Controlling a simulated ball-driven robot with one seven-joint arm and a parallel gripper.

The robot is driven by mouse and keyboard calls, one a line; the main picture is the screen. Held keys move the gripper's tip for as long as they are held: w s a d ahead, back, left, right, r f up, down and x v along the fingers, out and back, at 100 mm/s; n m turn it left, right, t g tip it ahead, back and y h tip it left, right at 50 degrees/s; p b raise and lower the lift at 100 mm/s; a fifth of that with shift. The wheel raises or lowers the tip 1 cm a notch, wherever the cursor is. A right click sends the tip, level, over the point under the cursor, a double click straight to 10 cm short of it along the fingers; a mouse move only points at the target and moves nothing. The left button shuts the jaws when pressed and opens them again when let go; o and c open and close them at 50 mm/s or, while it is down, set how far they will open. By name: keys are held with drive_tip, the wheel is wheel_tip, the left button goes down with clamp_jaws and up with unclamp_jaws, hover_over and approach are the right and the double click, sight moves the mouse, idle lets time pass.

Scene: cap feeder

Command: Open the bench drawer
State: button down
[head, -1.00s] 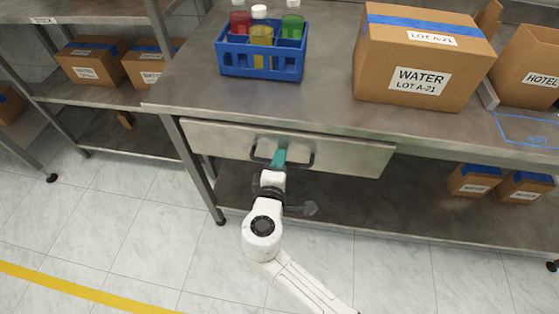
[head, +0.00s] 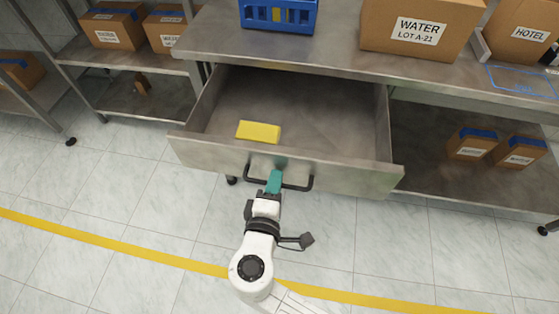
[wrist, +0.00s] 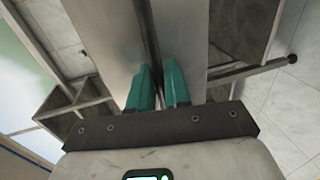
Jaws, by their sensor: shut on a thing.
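The bench drawer (head: 340,170) is pulled well out from under the metal bench top (head: 300,54) in the head view. Its inside shows, with a yellow block (head: 258,132) lying near the front left. A dark bar handle (head: 297,187) runs along the drawer front. My gripper (head: 274,178) has teal fingers and is shut on the handle near its middle. In the wrist view the teal fingers (wrist: 158,88) stand close together against the dark handle bar and the drawer front; the exact contact is hard to make out.
A blue crate (head: 278,14) and a WATER box (head: 418,30) stand on the bench top. Smaller boxes (head: 471,143) sit on the lower shelf at right. A side shelf (head: 130,58) holds boxes at left. The tiled floor (head: 120,190) in front is clear.

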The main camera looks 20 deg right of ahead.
drive_tip(key=f+v, duration=0.1)
drive_tip(key=v, duration=0.5)
drive_tip(key=shift+f, duration=0.1)
drive_tip(key=c, duration=1.3)
unclamp_jaws()
drive_tip(key=shift+c, duration=0.2)
drive_tip(key=v, duration=1.1)
drive_tip(key=shift+p, duration=0.35)
drive_tip(key=shift+f, duration=0.1)
